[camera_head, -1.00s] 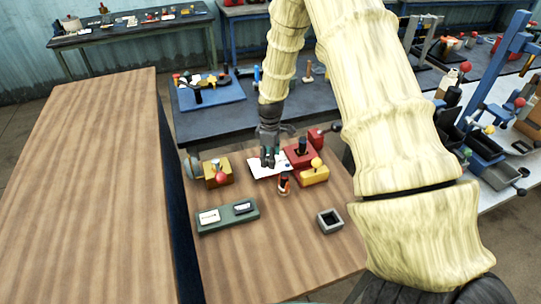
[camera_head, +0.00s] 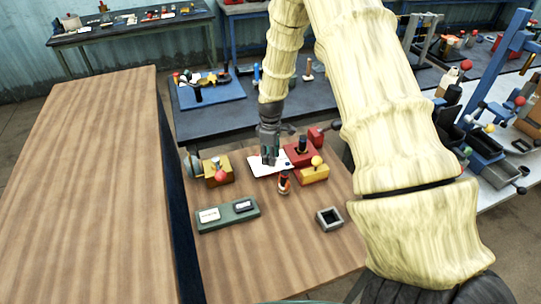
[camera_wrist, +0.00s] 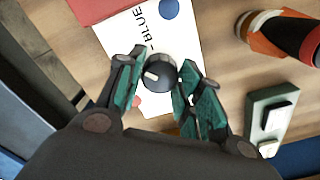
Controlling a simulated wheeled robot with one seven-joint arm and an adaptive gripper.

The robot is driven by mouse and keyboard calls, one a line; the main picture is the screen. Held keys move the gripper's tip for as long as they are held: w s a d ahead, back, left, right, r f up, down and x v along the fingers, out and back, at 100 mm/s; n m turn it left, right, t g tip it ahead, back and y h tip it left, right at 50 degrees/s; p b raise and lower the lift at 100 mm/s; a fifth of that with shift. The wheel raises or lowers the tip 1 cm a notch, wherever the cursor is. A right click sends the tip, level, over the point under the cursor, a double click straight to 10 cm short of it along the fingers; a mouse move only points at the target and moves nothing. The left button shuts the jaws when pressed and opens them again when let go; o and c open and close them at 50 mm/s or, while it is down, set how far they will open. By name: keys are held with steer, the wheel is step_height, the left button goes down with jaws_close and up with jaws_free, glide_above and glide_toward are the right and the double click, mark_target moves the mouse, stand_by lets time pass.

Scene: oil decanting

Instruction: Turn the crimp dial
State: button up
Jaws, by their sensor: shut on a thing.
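The crimp dial (camera_wrist: 160,74) is a dark round knob with a white pointer mark. In the wrist view it sits between the fingertips of my gripper (camera_wrist: 157,82), over a white card (camera_wrist: 178,40) with "BLUE" lettering and a blue dot. My gripper is shut on the dial, with teal pads on either side of it. In the head view my gripper (camera_head: 270,160) points down at the white card (camera_head: 257,168) on the wooden table, and the dial is hidden there by the fingers.
A red block device (camera_head: 300,157) and a yellow block (camera_head: 313,176) stand right of the card. A small orange-and-black bottle (camera_head: 284,183) stands close in front. A yellow device with a red ball (camera_head: 214,172) is left. A green tray (camera_head: 229,220) and a grey square holder (camera_head: 329,219) are nearer.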

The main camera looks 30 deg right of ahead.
steer(key=m, duration=0.4)
steer(key=shift+m+b, duration=0.3)
steer(key=shift+b, duration=0.05)
steer(key=shift+w+d+r+m, duration=0.1)
steer(key=shift+m, duration=1.7)
steer(key=o, duration=1)
steer(key=shift+o, duration=0.2)
steer(key=shift+r, duration=0.1)
step_height(320, 180, up, 12)
